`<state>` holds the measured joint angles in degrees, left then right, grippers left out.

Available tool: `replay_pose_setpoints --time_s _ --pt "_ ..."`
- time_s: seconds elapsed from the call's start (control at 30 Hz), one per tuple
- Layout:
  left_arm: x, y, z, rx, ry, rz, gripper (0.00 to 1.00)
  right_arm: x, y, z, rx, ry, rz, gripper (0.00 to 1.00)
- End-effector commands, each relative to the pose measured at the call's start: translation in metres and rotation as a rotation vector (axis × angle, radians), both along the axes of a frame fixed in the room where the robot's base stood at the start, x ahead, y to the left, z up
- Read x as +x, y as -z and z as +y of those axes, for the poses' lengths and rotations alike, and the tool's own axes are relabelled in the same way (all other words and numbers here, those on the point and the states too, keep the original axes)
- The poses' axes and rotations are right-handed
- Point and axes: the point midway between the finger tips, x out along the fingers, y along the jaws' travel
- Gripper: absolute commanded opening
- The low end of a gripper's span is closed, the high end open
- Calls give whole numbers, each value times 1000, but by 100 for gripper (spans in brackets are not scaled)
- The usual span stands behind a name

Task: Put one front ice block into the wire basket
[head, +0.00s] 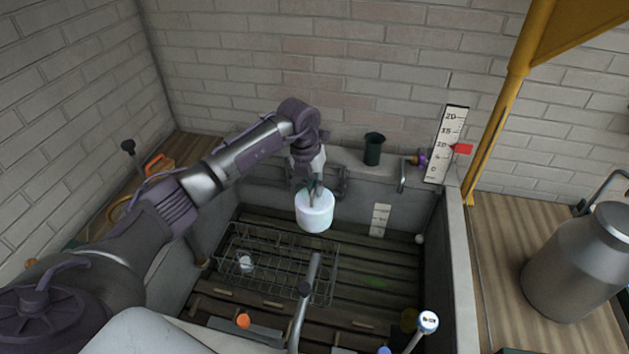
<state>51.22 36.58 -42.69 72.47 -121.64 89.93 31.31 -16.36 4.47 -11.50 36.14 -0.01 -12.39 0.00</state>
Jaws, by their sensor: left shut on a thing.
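My left gripper (316,188) points down over the stone trough and is shut on a pale, whitish rounded block (314,215), which I take to be an ice block. The block hangs in the air near the trough's back wall. The wire basket (262,262) sits low in the trough, below and to the left of the block. A small white piece (246,262) shows inside the basket at its left; I cannot tell what it is. My right gripper is not in view.
The stone trough's right rim (460,265) and a pipe (305,290) rising at the front are obstacles. A dark cup (374,148) stands on the back ledge, beside a number scale (447,145). A metal milk can (580,265) stands on the wooden surface at right.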

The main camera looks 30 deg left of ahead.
Motion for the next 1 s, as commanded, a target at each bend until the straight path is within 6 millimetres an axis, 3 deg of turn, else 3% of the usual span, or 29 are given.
replay_pose_setpoints --time_s 0.13,0.43,1.0 --pt "1 22 0 -1 0 -3 0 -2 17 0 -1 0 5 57" --pt "1 61 0 -1 0 -3 0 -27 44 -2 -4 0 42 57" --pt "0 134 -1 -3 0 -3 0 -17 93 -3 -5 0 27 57"
